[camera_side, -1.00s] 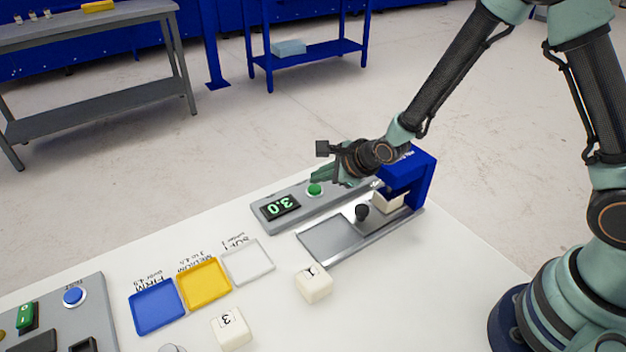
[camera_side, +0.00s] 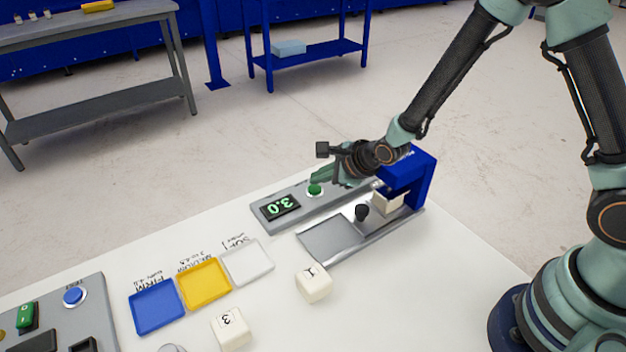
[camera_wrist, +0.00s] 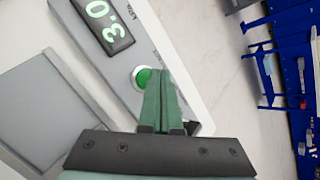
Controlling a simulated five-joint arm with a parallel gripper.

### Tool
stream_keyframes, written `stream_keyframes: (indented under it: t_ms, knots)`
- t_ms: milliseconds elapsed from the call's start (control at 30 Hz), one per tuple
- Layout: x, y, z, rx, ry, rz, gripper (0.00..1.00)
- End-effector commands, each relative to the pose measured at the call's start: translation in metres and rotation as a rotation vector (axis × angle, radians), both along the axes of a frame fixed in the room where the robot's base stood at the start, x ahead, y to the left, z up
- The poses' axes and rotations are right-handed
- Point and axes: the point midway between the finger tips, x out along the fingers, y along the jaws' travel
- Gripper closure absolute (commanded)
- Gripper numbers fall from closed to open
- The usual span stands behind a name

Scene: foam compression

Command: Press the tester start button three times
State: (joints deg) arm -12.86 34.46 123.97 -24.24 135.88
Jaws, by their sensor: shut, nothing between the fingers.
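The tester is a grey panel with a blue press frame (camera_side: 422,178) at its right end. Its green start button (camera_side: 315,190) sits on the panel beside a display (camera_side: 280,207) reading 3.0. The button also shows in the wrist view (camera_wrist: 143,77), partly covered by my fingers. My gripper (camera_side: 316,181) is shut and empty, its fingertips right at the button. I cannot tell whether they touch it. A white foam block (camera_side: 388,203) sits under the blue press, partly hidden by the frame.
A metal slide tray (camera_side: 330,238) with a black knob (camera_side: 361,212) lies before the panel. Foam blocks marked 1 (camera_side: 314,284) and 3 (camera_side: 232,328) stand on the white table. Blue (camera_side: 157,306), yellow (camera_side: 204,284) and white (camera_side: 247,262) trays lie left. Another control panel (camera_side: 85,300) is far left.

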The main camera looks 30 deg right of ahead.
Motion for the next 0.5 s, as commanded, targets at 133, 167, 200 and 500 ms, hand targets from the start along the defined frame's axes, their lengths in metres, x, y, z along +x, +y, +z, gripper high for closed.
stream_keyframes:
  t_ms: [133,167,200,500]
  knots:
    - [0.0000,-0.0005,-0.0053,-0.001,0.001,0.000,1.00]
    - [0.0000,-0.0004,-0.0061,-0.001,0.001,0.000,1.00]
    - [0.0001,-0.0006,-0.0068,-0.001,0.001,0.000,1.00]
    - [0.0003,-0.0004,-0.0067,0.000,-0.001,-0.001,1.00]
